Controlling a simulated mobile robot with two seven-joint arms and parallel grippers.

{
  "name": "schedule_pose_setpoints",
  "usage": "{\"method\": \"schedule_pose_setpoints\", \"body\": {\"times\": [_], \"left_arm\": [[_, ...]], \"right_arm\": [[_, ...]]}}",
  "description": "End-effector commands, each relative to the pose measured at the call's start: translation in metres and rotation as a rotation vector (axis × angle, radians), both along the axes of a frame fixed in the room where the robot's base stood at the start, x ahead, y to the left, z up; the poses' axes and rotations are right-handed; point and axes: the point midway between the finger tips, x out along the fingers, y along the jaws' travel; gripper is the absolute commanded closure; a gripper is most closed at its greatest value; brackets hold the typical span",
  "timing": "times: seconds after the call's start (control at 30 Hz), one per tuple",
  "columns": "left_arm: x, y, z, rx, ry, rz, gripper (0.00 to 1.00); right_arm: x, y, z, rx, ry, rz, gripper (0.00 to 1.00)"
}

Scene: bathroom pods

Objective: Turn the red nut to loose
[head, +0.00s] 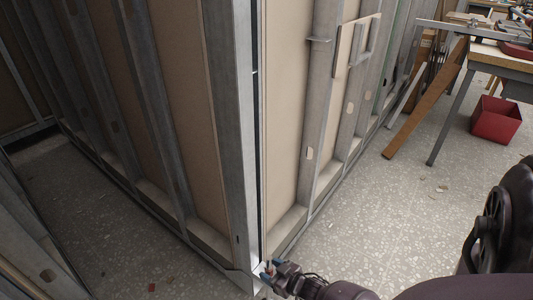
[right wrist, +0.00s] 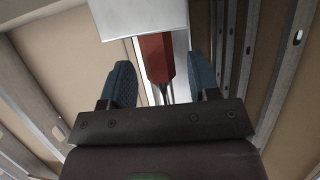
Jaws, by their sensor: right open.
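The red nut (right wrist: 156,58) shows in the right wrist view, under a pale metal plate (right wrist: 140,17), with a shiny metal rod (right wrist: 160,92) below it in the picture. My right gripper (right wrist: 162,78) is open, with one blue fingertip on each side of the nut. Gaps show beside the nut, and I cannot tell whether either finger touches it. In the head view my right gripper (head: 267,270) is at the foot of the corner post (head: 232,130), by a small pale plate. The nut cannot be made out there. My left gripper is not in view.
Metal-framed wall panels (head: 180,110) meet at the corner post, on both sides of the gripper. A workbench (head: 490,58) with leaning boards and a red bin (head: 496,120) stand at the back right.

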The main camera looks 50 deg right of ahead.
Motion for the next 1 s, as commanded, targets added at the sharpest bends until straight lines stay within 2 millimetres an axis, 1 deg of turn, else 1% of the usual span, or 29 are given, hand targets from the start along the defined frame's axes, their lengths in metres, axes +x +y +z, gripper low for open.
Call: {"method": "schedule_pose_setpoints", "body": {"times": [0.03, 0.2, 0.5, 0.57, 0.8, 0.83, 1.0], "left_arm": [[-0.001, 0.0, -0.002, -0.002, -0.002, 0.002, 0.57], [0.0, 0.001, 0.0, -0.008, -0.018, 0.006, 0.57], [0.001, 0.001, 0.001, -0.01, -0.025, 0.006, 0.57], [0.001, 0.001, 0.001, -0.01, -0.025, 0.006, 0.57], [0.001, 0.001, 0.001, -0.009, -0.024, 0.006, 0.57], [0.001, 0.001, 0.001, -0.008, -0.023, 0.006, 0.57], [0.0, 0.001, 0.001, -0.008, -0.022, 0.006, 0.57]], "right_arm": [[0.003, 0.0, -0.004, 0.0, 0.003, 0.0, 0.44], [0.012, 0.0, -0.005, 0.0, 0.001, 0.0, 0.44], [0.014, 0.0, -0.005, 0.0, -0.001, 0.0, 0.44], [0.014, 0.0, -0.005, 0.0, -0.001, 0.0, 0.53], [0.013, 0.0, -0.005, 0.0, -0.001, 0.0, 0.9], [0.013, 0.0, -0.005, 0.0, -0.001, 0.0, 0.93], [0.014, -0.001, -0.005, -0.001, -0.002, 0.01, 0.93]]}}
